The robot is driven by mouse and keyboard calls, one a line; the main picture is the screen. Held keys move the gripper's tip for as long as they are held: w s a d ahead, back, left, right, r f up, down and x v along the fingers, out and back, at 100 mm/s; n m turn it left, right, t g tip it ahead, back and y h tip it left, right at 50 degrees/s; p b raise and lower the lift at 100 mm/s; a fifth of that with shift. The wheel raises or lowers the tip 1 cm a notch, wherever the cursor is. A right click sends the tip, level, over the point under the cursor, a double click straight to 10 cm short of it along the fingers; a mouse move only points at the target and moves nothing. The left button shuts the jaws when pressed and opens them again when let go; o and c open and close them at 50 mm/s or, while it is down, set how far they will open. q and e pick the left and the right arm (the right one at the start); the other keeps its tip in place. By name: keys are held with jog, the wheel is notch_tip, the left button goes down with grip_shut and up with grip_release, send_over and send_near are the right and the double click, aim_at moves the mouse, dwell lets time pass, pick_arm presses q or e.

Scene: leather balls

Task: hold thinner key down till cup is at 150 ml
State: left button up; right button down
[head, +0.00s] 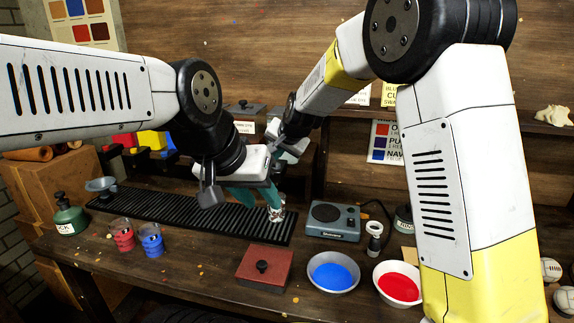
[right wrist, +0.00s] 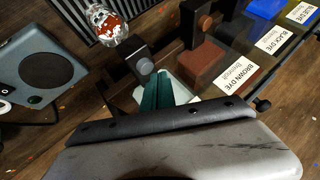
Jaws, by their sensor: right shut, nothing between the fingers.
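A clear cup (head: 276,214) with red-brown contents stands on the black ribbed mat, and it also shows in the right wrist view (right wrist: 106,24). Its ml marks are too small to read. My right gripper (right wrist: 161,80) is shut and empty, its teal fingertips beside a grey square key with a dark top (right wrist: 145,66). This looks like the thinner key, but its label cannot be read. Whether the fingers touch it is unclear. My left gripper (head: 256,196) is low over the mat beside the cup. Its teal fingers are partly hidden, so their opening is unclear.
Brown (right wrist: 206,56) and blue (right wrist: 264,8) dye keys stand along the row. A scale (head: 333,220) is right of the ribbed mat (head: 180,208). Red and blue cups (head: 150,240), a red block (head: 264,268) and bowls of blue (head: 333,271) and red (head: 397,284) crowd the front.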

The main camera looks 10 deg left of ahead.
aim_at(279, 169)
jog(key=shift+r, duration=0.15)
jog(key=shift+r, duration=2.5)
jog(key=s+d+r+n+g, duration=0.1)
jog(key=s+d+r, duration=0.1)
jog(key=s+d, duration=0.7)
jog(key=s+d+r, duration=0.3)
jog(key=s+d, duration=0.2)
jog(key=d, duration=0.8)
jog(key=s+d+f+n+h, duration=0.1)
jog(key=s+d+f, duration=0.1)
jog(key=s+d, duration=0.3)
jog(key=s+d+f+h, duration=0.2)
jog(key=s+d, duration=0.3)
jog(key=s, duration=0.8)
jog(key=shift+s+d+f+n, duration=0.15)
jog(key=shift+d+f+n, duration=0.2)
jog(key=shift+f+n, duration=0.1)
